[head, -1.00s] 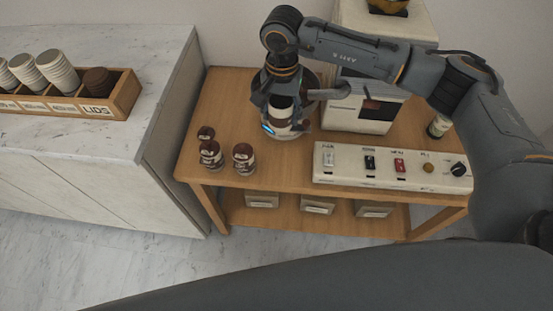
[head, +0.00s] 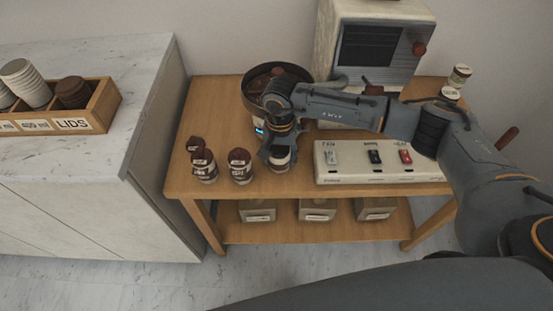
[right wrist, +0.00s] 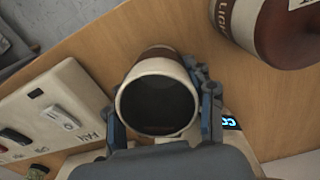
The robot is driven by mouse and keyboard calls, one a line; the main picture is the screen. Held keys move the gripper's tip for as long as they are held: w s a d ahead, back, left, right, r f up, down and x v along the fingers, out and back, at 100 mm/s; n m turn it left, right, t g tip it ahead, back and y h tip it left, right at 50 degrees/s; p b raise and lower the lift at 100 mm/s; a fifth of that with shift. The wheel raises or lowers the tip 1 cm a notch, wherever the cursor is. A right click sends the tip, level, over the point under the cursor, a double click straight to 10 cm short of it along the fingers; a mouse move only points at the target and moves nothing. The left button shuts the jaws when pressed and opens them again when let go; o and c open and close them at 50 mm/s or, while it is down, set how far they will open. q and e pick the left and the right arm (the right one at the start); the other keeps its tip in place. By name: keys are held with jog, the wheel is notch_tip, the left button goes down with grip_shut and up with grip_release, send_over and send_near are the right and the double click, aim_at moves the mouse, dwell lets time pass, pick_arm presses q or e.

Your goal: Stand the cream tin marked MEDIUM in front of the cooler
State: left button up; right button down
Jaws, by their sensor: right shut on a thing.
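A cream tin with a brown band (head: 281,161) is in my right gripper (head: 279,150), near the front of the wooden cart and left of the switch panel. In the right wrist view the tin (right wrist: 157,65) shows its cream rim and dark, open inside; the fingers of the right gripper (right wrist: 160,105) close on both its sides. Its marking is hidden, and I cannot tell whether its base touches the top. The cooler (head: 252,98), a round dark pan, stands behind the gripper. My left gripper is out of view.
Several brown-lidded tins (head: 240,167) stand to the left; one (right wrist: 285,30) has a partly readable label in the wrist view. A lit blue display (head: 259,131) is just behind the gripper. The switch panel (head: 350,175) is close on the right. The roaster (head: 335,40) stands behind.

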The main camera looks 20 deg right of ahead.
jog(key=shift+w+a+f, duration=0.2)
jog(key=shift+w+f, duration=0.1)
jog(key=shift+w, duration=0.1)
jog(key=shift+s+d, duration=0.1)
jog(key=shift+d, duration=0.1)
jog(key=shift+f, duration=0.1)
jog(key=shift+c, duration=2.4)
grip_release()
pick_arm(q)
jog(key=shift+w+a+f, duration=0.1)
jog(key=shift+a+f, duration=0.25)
pick_arm(e)
jog(key=shift+r, duration=0.4)
pick_arm(q)
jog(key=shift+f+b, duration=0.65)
jog(key=shift+b, duration=0.15)
pick_arm(e)
notch_tip(320, 180, up, 12)
jog(key=shift+f, duration=0.15)
